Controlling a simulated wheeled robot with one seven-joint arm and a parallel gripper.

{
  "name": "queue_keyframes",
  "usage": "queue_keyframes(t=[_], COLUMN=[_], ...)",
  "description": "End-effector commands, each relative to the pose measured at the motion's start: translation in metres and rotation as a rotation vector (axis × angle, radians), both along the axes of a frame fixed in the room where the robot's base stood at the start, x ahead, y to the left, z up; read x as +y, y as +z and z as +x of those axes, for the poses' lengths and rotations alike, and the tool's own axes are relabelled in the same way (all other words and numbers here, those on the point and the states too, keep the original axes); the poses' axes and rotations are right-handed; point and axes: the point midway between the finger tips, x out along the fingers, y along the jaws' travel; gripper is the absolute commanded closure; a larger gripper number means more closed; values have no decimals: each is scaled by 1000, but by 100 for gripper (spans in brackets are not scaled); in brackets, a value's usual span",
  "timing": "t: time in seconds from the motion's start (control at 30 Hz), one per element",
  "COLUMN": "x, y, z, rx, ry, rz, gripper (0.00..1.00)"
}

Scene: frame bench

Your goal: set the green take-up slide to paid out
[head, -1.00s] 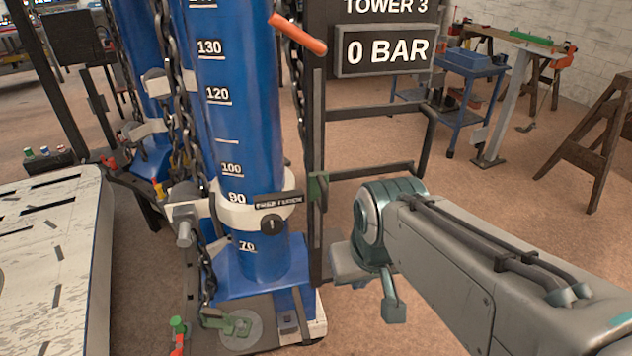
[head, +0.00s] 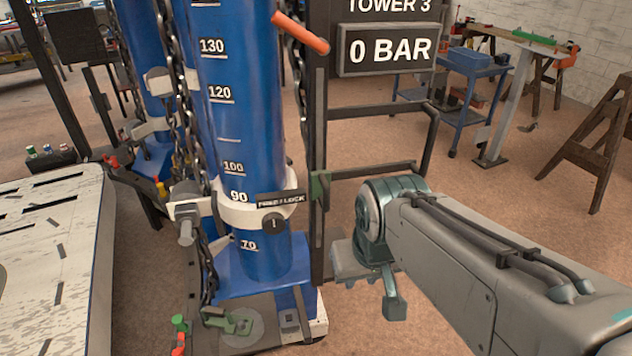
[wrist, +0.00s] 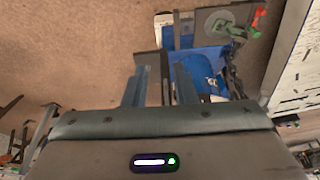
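A green block (head: 320,185), which looks like the take-up slide, sits on the dark upright rail (head: 317,110) right of the blue cylinder (head: 240,90). I cannot read a paid-out mark on it. My gripper (head: 340,262) is below and right of this block, partly hidden by my arm, and apart from it. In the wrist view my gripper (wrist: 160,85) has its two fingers spread, with a dark bar showing between them; I cannot tell whether they touch it. The green block does not show clearly in the wrist view.
A white collar (head: 250,210) with a black knob (head: 274,224) rings the cylinder. Chains (head: 172,80) hang beside it. A green hook (head: 228,322) lies on the base plate. A dark tubular frame (head: 430,140) stands behind my arm.

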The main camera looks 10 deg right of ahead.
Motion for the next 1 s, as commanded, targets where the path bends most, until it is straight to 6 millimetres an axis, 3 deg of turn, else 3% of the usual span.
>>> queue_keyframes(t=[0.17, 0.4, 0.6, 0.83, 1.0], x=[1, 9, 22, 26, 22], y=[16, 53, 70, 74, 55], z=[36, 134, 194, 215, 222], rx=[-3, -42, -96, -121, -118], ry=[-76, -320, -487, -555, -557], rz=[-3, -21, -33, -35, -37], gripper=[62, 62, 62, 62, 62])
